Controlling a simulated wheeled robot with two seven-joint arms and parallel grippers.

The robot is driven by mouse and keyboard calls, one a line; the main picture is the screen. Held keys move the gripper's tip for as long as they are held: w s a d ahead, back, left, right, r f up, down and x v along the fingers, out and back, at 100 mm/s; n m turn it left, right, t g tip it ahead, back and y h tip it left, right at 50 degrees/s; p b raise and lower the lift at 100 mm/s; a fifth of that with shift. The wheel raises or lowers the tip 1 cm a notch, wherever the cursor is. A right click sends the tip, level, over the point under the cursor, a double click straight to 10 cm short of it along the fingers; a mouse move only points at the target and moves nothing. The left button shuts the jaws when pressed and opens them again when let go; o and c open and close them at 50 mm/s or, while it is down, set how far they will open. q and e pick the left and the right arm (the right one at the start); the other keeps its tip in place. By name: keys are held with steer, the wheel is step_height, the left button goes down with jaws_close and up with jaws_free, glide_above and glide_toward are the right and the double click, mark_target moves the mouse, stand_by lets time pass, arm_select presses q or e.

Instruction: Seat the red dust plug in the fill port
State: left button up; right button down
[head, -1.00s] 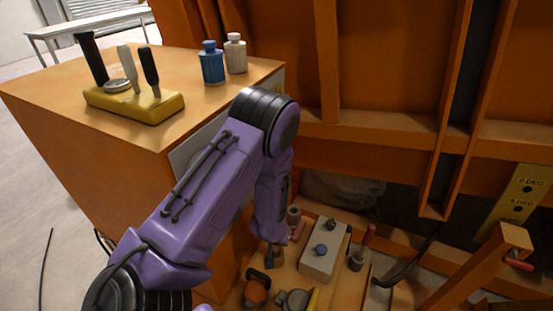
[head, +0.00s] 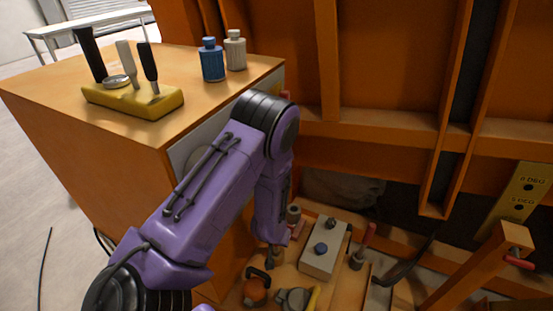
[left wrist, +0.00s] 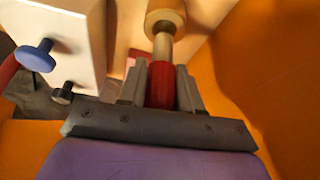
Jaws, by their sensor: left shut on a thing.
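In the left wrist view my left gripper (left wrist: 161,88) is shut on a red cylinder, which I take as the red dust plug (left wrist: 161,82). A pale shaft and a round tan collar (left wrist: 165,20) line up just beyond the red part; I cannot tell whether they belong to the plug or stand behind it. In the head view my purple left arm reaches down into the low bay, and its forearm hides most of the gripper and the plug. I cannot single out the fill port with certainty. My right gripper is not in view.
An orange cabinet (head: 80,150) bears blue and white bottles and a yellow tool block (head: 130,101).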

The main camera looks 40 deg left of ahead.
mark_target(277, 247)
arm_select(q)
steer(key=shift+p, duration=0.3)
stand_by(0.8)
steer(key=shift+f+b, duration=1.65)
steer(key=shift+f, duration=0.6)
steer(key=shift+r, duration=0.15)
steer(key=shift+r+p, duration=1.85)
steer(key=shift+p, duration=0.05)
steer(key=shift+p, duration=0.4)
steer(key=shift+f+b, duration=1.45)
steer(key=shift+f, duration=0.5)
steer(key=o, duration=1.1)
